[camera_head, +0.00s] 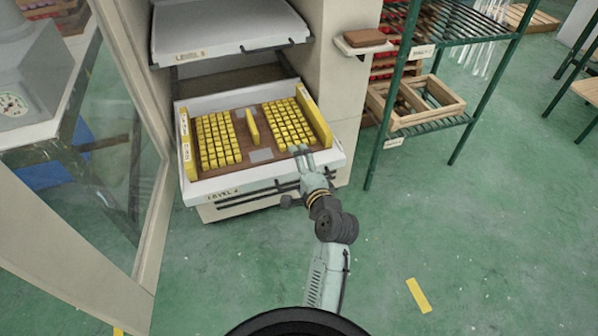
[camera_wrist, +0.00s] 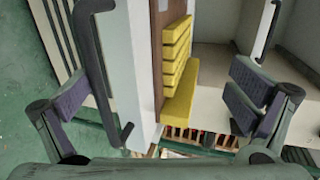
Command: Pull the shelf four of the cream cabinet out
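The cream cabinet (camera_head: 340,60) stands open in the head view. A white shelf labelled LEVEL 4 (camera_head: 205,185) sticks out of its front, carrying yellow blocks (camera_head: 218,140) on a brown board. A dark bar handle (camera_head: 255,194) runs along its front. My gripper (camera_head: 301,152) is over the shelf's right front corner. In the wrist view my gripper (camera_wrist: 165,95) is open and empty. The white front wall (camera_wrist: 135,60) and yellow blocks (camera_wrist: 176,60) show between its spread fingers. The black handle (camera_wrist: 105,80) is close to the left finger; contact cannot be told.
Another white shelf (camera_head: 225,40) sticks out above. The cabinet's glass door (camera_head: 115,150) stands open at left. A green rack (camera_head: 398,95) with a wooden crate (camera_head: 440,98) stands at right. The green floor (camera_head: 480,240) at the front right is clear.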

